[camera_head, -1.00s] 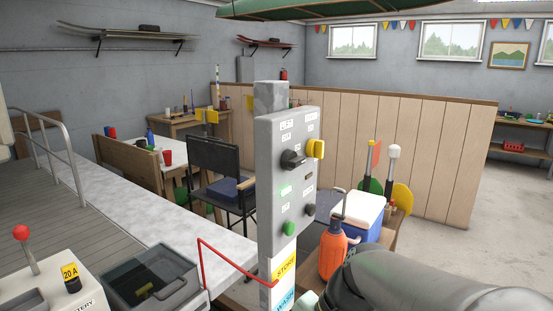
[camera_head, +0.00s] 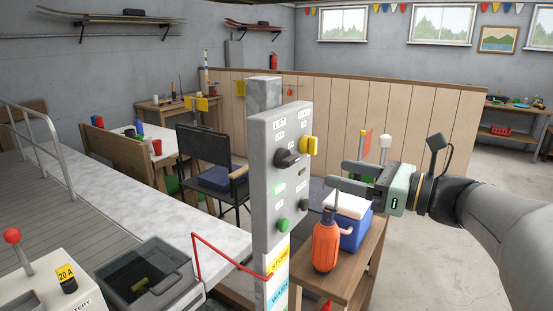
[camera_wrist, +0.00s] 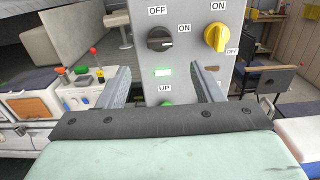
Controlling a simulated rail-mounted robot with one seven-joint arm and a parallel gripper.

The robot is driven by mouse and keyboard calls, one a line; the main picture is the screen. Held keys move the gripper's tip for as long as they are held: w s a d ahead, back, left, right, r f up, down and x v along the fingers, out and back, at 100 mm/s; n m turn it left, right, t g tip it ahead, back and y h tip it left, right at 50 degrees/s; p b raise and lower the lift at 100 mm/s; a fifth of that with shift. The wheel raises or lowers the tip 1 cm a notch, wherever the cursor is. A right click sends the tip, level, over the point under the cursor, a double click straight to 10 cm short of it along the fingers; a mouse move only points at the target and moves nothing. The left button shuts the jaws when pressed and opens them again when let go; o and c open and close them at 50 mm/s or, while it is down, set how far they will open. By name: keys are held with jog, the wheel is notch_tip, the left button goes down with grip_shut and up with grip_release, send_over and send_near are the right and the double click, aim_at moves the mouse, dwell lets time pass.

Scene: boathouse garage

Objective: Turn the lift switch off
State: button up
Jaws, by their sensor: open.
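The grey control box (camera_head: 281,175) stands on a post in the middle of the head view. Its black rotary knob (camera_head: 287,158) sits upper left, under a small label that may read LIFT. In the wrist view the black knob (camera_wrist: 160,38) has OFF above it and ON to its right; its pointer faces right, toward ON. A green light (camera_wrist: 163,72) below it is lit.
A green button (camera_head: 281,225) and a dark button (camera_head: 303,202) are low on the box. An orange sprayer (camera_head: 327,240) and blue cooler (camera_head: 349,220) stand on a wooden bench below my gripper. A red bent rod (camera_head: 198,255) is left of the post.

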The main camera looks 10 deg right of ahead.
aim_at(294, 162)
jog(key=p+x, duration=0.1)
jog(key=x, duration=0.8)
jog(key=shift+w+a, duration=0.2)
jog(key=shift+a, duration=0.05)
jog(key=c, duration=1)
